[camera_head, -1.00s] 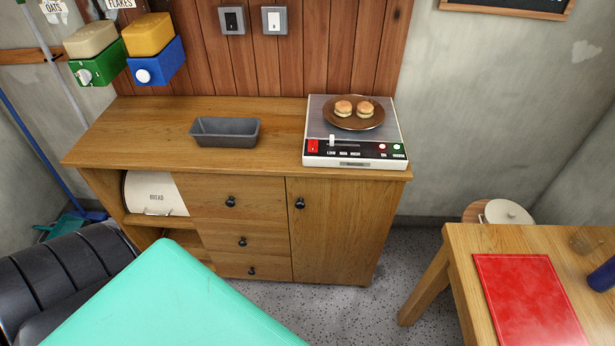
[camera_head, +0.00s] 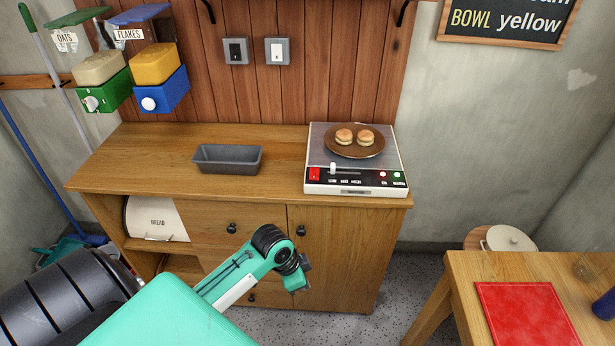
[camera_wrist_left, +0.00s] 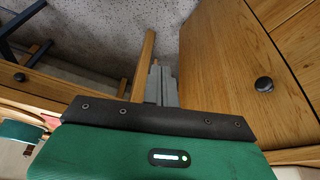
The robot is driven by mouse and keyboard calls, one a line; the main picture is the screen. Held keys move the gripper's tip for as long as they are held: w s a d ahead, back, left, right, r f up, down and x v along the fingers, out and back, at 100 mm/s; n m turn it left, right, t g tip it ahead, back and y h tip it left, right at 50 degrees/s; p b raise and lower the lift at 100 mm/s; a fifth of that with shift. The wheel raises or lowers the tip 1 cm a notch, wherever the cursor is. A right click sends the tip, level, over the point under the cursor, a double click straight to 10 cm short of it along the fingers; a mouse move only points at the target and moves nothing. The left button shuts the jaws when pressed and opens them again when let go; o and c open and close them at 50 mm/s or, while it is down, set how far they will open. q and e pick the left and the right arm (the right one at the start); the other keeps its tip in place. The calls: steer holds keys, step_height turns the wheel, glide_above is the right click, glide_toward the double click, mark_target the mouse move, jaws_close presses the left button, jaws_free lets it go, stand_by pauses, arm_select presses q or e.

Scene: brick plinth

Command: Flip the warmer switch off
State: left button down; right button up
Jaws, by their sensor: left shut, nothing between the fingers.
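The warmer (camera_head: 390,150) is a flat white-and-grey appliance on the right end of the wooden sideboard. Its front panel has a red rocker switch (camera_head: 314,174) at the left, a white slider (camera_head: 333,168) beside it, and small red and green lights at the right. I cannot tell the rocker's position. My left gripper (camera_head: 300,280) hangs low in front of the sideboard doors, below and apart from the warmer. In the left wrist view its grey fingers (camera_wrist_left: 161,84) are shut and empty, with floor behind them. My right gripper is in neither view.
A brown plate (camera_head: 340,150) with two small buns sits on the warmer. A grey loaf tin (camera_head: 227,159) stands left of it, with clear counter between. A wooden table (camera_head: 460,290) with a red mat stands at right.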

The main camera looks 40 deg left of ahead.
arm_select(q)
steer(key=w+a+r+m+t+h, duration=0.1)
steer(key=w+a+r+m+h, duration=0.1)
steer(key=w+a+r, duration=0.8)
steer(key=w+a+r+m+t+h, duration=0.2)
steer(key=w+a+r, duration=0.8)
steer(key=r, duration=0.5)
steer(key=shift+w+a+r+m, duration=0.15)
steer(key=shift+a+r+m, duration=0.15)
steer(key=shift+a, duration=0.5)
steer(key=shift+f, duration=0.1)
steer(key=p, duration=0.3)
glide_above(317, 170)
steer(key=s+a, duration=0.2)
steer(key=s, duration=0.1)
steer(key=f, duration=0.6)
steer(key=shift+w+f, duration=0.15)
steer(key=shift+w, duration=0.1)
steer(key=f, duration=0.1)
steer(key=f+p, duration=0.1)
steer(key=f, duration=0.1)
steer(key=shift+w+a+f, duration=0.1)
steer(key=shift+w+f, duration=0.15)
steer(key=shift+w, duration=0.05)
steer(key=shift+f, duration=0.6)
